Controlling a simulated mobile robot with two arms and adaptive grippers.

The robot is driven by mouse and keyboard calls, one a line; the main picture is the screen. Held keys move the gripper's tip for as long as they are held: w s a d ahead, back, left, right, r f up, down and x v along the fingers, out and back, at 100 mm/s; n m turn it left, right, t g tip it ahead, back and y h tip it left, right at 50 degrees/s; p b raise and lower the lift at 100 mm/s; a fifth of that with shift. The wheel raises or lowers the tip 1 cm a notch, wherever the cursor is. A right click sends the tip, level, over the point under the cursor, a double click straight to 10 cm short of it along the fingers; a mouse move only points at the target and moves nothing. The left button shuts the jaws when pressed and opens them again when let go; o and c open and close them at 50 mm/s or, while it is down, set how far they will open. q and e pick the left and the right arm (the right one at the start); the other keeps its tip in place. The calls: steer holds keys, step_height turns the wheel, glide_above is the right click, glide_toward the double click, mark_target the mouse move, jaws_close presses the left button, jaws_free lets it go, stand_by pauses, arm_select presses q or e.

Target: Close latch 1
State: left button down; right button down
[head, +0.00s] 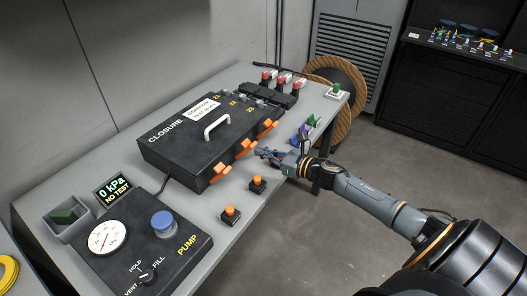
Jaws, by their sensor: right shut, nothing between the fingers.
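The black closure box (190,150) lies on the grey table with its lid down and a white handle on top. Three orange latches show along its front edge: a near-left one (221,170), a middle one (245,149) and a far-right one (268,127). I cannot read which is latch 1, nor tell surely whether each is open or closed. My right gripper (262,153) is shut and empty, just in front of the box, close to the middle latch. I cannot tell whether it touches it. My left gripper is not in view.
A pump panel (190,262) with a gauge, blue knob and "0 kPa NO TEST" display (114,190) stands at the near left. Two orange-topped pegs (257,183) (230,214) stand on the table's front part. Red-ended clamps (284,80) sit behind the box. A cable reel (335,95) stands beyond.

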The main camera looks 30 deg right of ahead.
mark_target(246, 143)
steer(key=shift+r, duration=0.1)
steer(key=shift+w+r+g+p, duration=0.2)
steer(key=shift+r+g+p, duration=0.1)
steer(key=shift+p, duration=0.5)
steer(key=shift+a, duration=0.1)
steer(key=shift+w+a+r+g+h+p, duration=0.1)
steer(key=shift+w+r+g+h+p, duration=0.3)
steer(key=shift+p, duration=0.35)
steer(key=shift+w+a+r+y+p, duration=0.1)
steer(key=shift+w+r+y+p, duration=0.05)
steer(key=shift+r+y+p, duration=0.2)
steer(key=w+r, duration=0.1)
steer(key=w+a, duration=0.1)
steer(key=shift+w+r, duration=0.35)
steer(key=shift+r, duration=0.05)
steer(key=shift+w+a+r, duration=0.2)
steer(key=shift+w+a, duration=0.05)
steer(key=shift+w, duration=0.2)
steer(key=shift+w+a+r, duration=0.2)
steer(key=shift+w, duration=0.25)
steer(key=shift+w+r, duration=0.15)
